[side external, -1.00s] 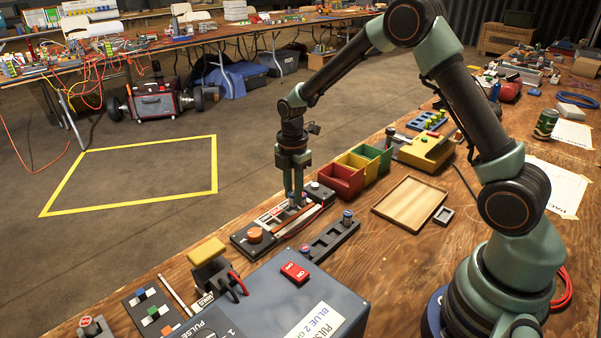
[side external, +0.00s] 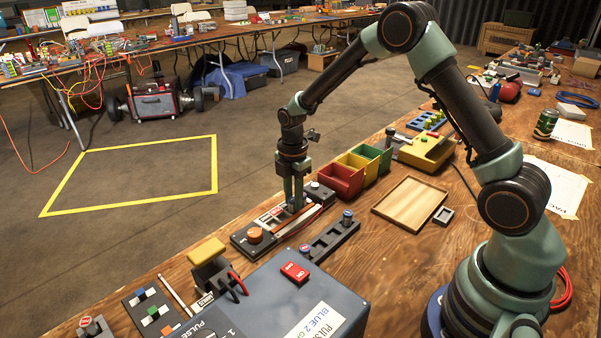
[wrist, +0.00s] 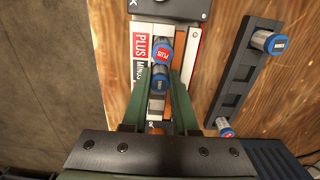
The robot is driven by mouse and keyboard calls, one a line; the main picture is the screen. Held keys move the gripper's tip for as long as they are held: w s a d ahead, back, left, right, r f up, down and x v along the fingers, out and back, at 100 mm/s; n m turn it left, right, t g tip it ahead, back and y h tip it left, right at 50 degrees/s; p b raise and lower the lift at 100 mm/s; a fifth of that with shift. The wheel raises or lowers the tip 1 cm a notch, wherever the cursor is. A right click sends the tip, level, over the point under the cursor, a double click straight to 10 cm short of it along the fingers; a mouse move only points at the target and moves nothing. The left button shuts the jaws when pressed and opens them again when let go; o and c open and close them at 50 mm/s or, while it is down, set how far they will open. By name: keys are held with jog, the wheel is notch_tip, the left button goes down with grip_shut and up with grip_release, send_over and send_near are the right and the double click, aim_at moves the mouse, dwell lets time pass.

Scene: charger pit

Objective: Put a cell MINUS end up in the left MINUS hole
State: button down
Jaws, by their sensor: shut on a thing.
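My gripper (wrist: 159,88) is shut on a cell (wrist: 159,75), seen between the two green fingers in the wrist view. Its upper end looks dark blue; any lettering is too small to read. Just beyond it stands another cell (wrist: 162,54) with a red PLUS end up. Both are over the charger strip, beside a label (wrist: 141,46) reading PLUS and MINUS. In the side view my gripper (side external: 294,207) points down at the charger (side external: 270,222). The holes under the cells are hidden, so I cannot tell how deep the held cell sits.
A dark rack (side external: 330,243) beside the charger holds a blue-ended cell (side external: 347,217) and a red-ended cell (side external: 304,249). Coloured bins (side external: 342,181) stand behind. A wooden tray (side external: 410,203) lies to the right. An orange knob (side external: 255,235) is on the charger's near end.

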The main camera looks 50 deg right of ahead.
jog(key=shift+f, duration=0.25)
dwell(0.5)
jog(key=c, duration=0.6)
grip_release()
jog(key=shift+r, duration=3.5)
jog(key=shift+r, duration=0.1)
